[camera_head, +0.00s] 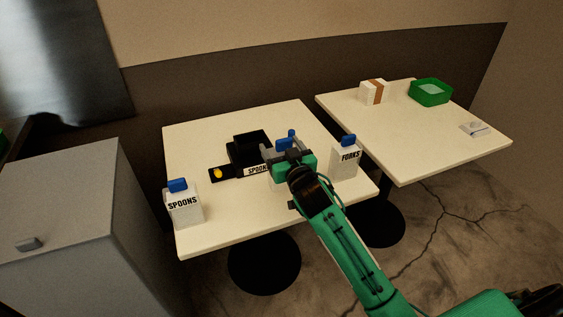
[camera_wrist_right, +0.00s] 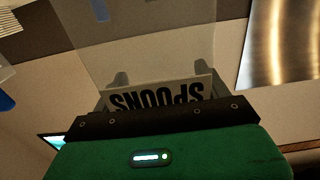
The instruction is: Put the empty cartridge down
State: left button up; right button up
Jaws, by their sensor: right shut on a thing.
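My right gripper (camera_head: 291,158) is over the near table, between the black dispenser and the FORKS cartridge. In the right wrist view it is shut on a see-through cartridge (camera_wrist_right: 150,45) with a white SPOONS label, upside down in that view. A strip reading "SPOON" (camera_head: 257,170) shows just left of the gripper in the head view; the gripper hides its end. I cannot tell whether the held cartridge touches the table. My left gripper is not in view.
A SPOONS cartridge (camera_head: 183,206) stands at the table's left front and a FORKS cartridge (camera_head: 346,158) at right. The black dispenser (camera_head: 247,147) has a yellow button (camera_head: 217,173). A blue top (camera_head: 291,134) shows behind my gripper. The far table holds a green bin (camera_head: 430,93).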

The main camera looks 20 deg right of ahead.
notch_tip(320, 180, down, 4)
jog(key=shift+r, duration=0.2)
jog(key=shift+f, duration=0.45)
pick_arm(q)
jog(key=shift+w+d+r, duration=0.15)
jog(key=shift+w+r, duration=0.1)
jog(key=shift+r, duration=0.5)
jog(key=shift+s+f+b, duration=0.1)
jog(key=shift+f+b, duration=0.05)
jog(key=shift+b, duration=0.15)
pick_arm(e)
jog(key=shift+f, duration=0.15)
jog(key=o, duration=0.9)
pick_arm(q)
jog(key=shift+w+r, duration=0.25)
pick_arm(e)
jog(key=o, duration=0.3)
